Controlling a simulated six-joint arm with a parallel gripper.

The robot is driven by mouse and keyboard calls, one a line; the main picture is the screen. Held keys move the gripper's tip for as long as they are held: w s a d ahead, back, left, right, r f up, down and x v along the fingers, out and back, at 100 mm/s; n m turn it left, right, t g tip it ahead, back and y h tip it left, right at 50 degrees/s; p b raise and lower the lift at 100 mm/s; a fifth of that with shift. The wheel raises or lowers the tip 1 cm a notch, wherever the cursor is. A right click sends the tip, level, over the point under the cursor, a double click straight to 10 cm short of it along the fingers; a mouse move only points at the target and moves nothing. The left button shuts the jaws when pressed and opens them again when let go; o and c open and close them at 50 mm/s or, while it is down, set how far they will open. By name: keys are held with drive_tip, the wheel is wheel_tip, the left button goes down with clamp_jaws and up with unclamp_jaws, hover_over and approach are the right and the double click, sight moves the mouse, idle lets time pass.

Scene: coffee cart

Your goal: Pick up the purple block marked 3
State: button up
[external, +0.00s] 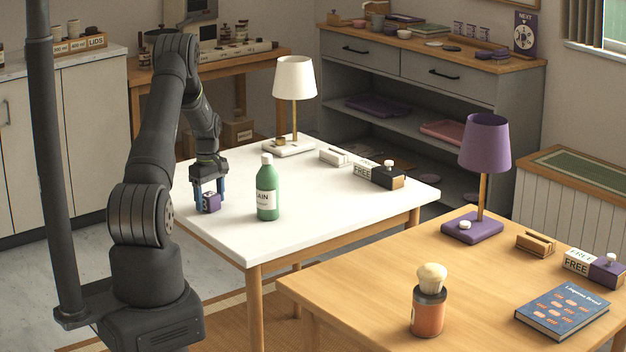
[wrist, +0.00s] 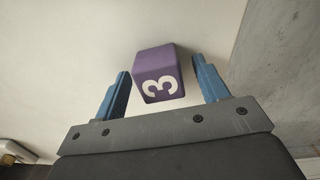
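The purple block marked 3 (wrist: 158,75) rests on the white table (external: 330,215) near its left edge, with a white 3 on the face toward the wrist camera. It also shows in the external view (external: 211,203), partly behind a finger. My gripper (wrist: 165,82) has its blue fingers spread on either side of the block. Gaps show between the block and both fingers in the wrist view, so it is open and not holding the block. In the external view my gripper (external: 209,200) points down at the block from above.
A green bottle (external: 267,195) stands just right of the block. A white lamp (external: 294,85), a white holder (external: 336,156) and a FREE box (external: 378,173) are farther back on the white table. A wooden table (external: 370,265) stands at front right. The white table's front right is clear.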

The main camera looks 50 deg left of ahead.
drive_tip(key=c, duration=1)
drive_tip(key=shift+r, duration=0.1)
